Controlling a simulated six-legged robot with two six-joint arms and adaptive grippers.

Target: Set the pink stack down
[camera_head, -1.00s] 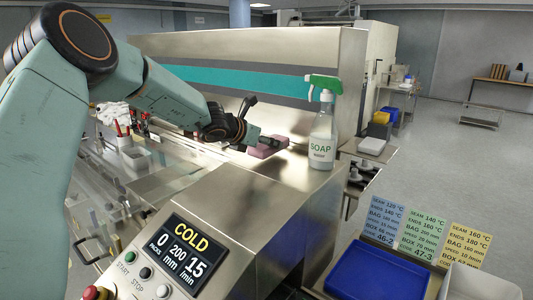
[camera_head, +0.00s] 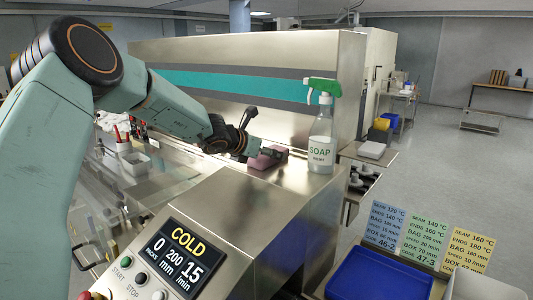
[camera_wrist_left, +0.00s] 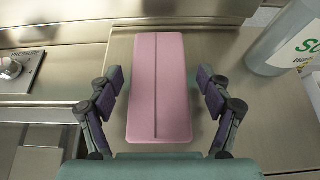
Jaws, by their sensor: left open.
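The pink stack (camera_wrist_left: 159,88) lies flat on the steel machine top (camera_wrist_left: 268,118) in the left wrist view, a long block with a seam down its middle. In the head view the pink stack (camera_head: 265,159) shows partly behind my left gripper (camera_head: 262,153). In the wrist view my left gripper (camera_wrist_left: 162,110) is open, with one finger on each side of the stack's near half and a visible gap on both sides. My right gripper is not in view.
A soap spray bottle (camera_head: 321,135) with a green head stands on the steel top just right of the stack. A control panel (camera_head: 181,256) reading COLD is in front. A blue tray (camera_head: 378,273) and coloured setting cards (camera_head: 423,233) are at lower right.

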